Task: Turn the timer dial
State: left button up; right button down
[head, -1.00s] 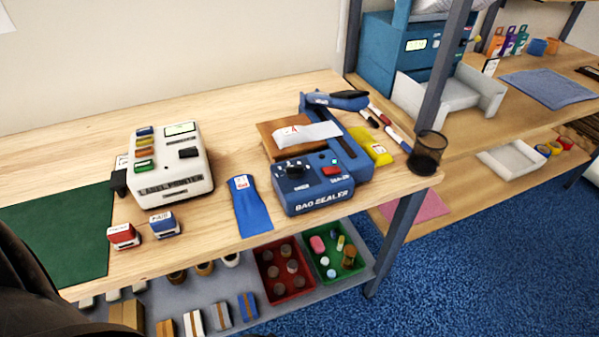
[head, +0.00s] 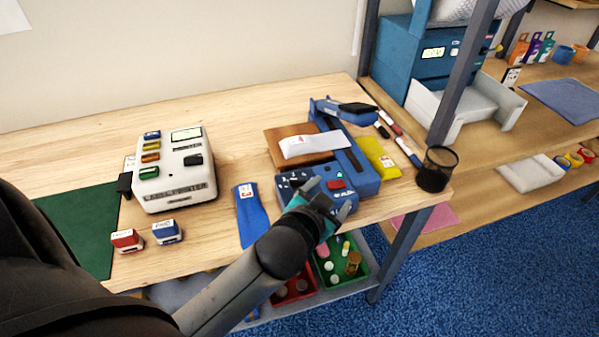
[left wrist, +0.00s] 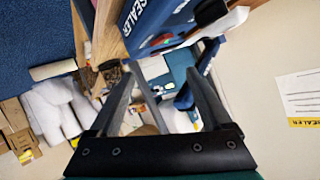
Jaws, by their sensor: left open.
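The blue bag sealer (head: 366,181) stands at the front right of the workbench, with a red switch (head: 336,185) on its front box. The black timer dial (head: 297,178) is at the left of that box, only partly clear beside my gripper. My left gripper (head: 328,194) is open at the box's front, its fingers covering part of the panel; contact cannot be told. In the left wrist view the sealer (left wrist: 150,14) lies beyond my open fingers (left wrist: 160,68), and the dial cannot be made out. My right gripper is not in view.
A brown board with a white bag (head: 312,144) lies under the sealer's arm. A blue pouch (head: 250,213) is left of the sealer; a yellow packet (head: 380,154), markers and a mesh cup (head: 437,168) are right. The label printer (head: 173,172) and two stamps stand farther left.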

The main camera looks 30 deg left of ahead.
pick_arm(q)
jog(key=w+d+r+m+t+h, duration=0.3)
jog(key=w+r+m+t, duration=0.1)
jog(key=r, duration=0.4)
jog(key=w+d+r+m+t+h, duration=0.3)
jog(key=w+d+r+h, duration=0.1)
jog(key=r, duration=0.4)
jog(key=s+d+r+m+g+h, duration=0.2)
jog(key=d+m+g+h, duration=0.35)
jog(key=m, duration=0.35)
jog(key=s+d+r+m+g+h, duration=0.1)
jog(key=d+r+m+g+h, duration=0.1)
jog(key=d+m+g+h, duration=0.55)
jog(key=m+g+y, duration=0.3)
jog(key=g+y, duration=0.4)
jog(key=y, duration=1.2)
send_near(298, 179)
notch_tip(298, 179, down, 9)
jog(key=shift+a+r, duration=0.1)
jog(key=shift+a, duration=0.05)
